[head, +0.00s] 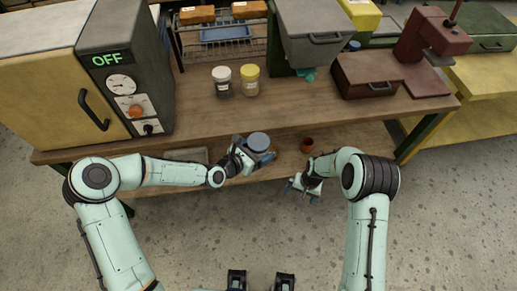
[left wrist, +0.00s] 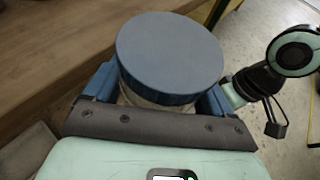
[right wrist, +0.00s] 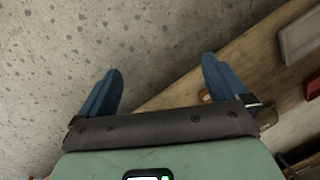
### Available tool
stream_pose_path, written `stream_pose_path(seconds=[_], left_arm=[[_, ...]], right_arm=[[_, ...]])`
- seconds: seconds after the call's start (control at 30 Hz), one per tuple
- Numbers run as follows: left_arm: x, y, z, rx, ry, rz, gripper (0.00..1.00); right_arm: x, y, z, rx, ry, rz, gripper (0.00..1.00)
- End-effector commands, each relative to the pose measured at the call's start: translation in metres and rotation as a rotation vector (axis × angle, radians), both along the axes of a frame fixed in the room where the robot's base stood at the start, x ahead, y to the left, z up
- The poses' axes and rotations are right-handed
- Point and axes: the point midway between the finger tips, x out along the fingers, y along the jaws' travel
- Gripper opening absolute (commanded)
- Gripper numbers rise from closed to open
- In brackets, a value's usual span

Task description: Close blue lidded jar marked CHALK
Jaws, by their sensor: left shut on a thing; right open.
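A jar with a blue-grey lid (head: 258,142) is held by my left gripper (head: 262,157) in front of the bench's front edge. In the left wrist view the round lid (left wrist: 170,52) sits over the pale jar body (left wrist: 145,100), between the blue fingers. I cannot tell whether the lid is fully seated, and no CHALK marking is readable. My right gripper (head: 303,189) is open and empty, to the right of the jar and apart from it. Its two spread fingers show in the right wrist view (right wrist: 160,88) with nothing between them.
A white-lidded jar (head: 222,81) and a yellow-lidded jar (head: 250,80) stand on the bench (head: 300,105). A brown cup (head: 307,145) is on the lower shelf. An oven-like box marked OFF (head: 125,85) is at left, a dark red press (head: 400,70) at right.

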Motion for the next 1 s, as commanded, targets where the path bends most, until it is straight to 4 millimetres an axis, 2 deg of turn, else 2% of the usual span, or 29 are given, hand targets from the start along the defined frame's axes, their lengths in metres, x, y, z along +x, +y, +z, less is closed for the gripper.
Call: stream_pose_path(seconds=[0.03, 0.1, 0.2, 0.3, 0.4, 0.5, 0.6, 0.7, 1.0], left_arm=[[0.0, 0.0, 0.001, -0.001, -0.002, 0.0, 0.0], [0.0, 0.0, 0.001, -0.001, -0.002, 0.0, 0.0], [0.0, 0.0, 0.001, -0.001, -0.002, 0.0, 0.0], [0.0, 0.0, 0.001, -0.001, -0.002, 0.0, 0.0], [0.0, 0.0, 0.001, -0.001, -0.002, 0.0, 0.0], [0.0, 0.0, 0.001, -0.001, -0.002, 0.0, 0.0], [0.0, 0.0, 0.001, -0.001, -0.002, 0.0, 0.0], [0.0, 0.0, 0.001, -0.001, -0.002, 0.0, 0.0], [0.0, 0.0, 0.001, -0.001, -0.002, 0.0, 0.0]], right_arm=[[-0.029, -0.008, -0.02, 0.016, 0.026, -0.013, 1.0], [-0.065, -0.013, -0.041, 0.04, 0.041, -0.023, 1.0], [-0.118, -0.015, -0.061, 0.075, 0.056, -0.042, 1.0], [-0.168, -0.014, -0.071, 0.108, 0.066, -0.06, 1.0], [-0.21, -0.009, -0.071, 0.136, 0.07, -0.078, 1.0], [-0.24, -0.004, -0.066, 0.157, 0.071, -0.092, 1.0], [-0.259, 0.0, -0.061, 0.17, 0.067, -0.101, 1.0], [-0.268, 0.002, -0.057, 0.177, 0.064, -0.106, 1.0], [-0.271, 0.002, -0.056, 0.179, 0.062, -0.107, 1.0]])
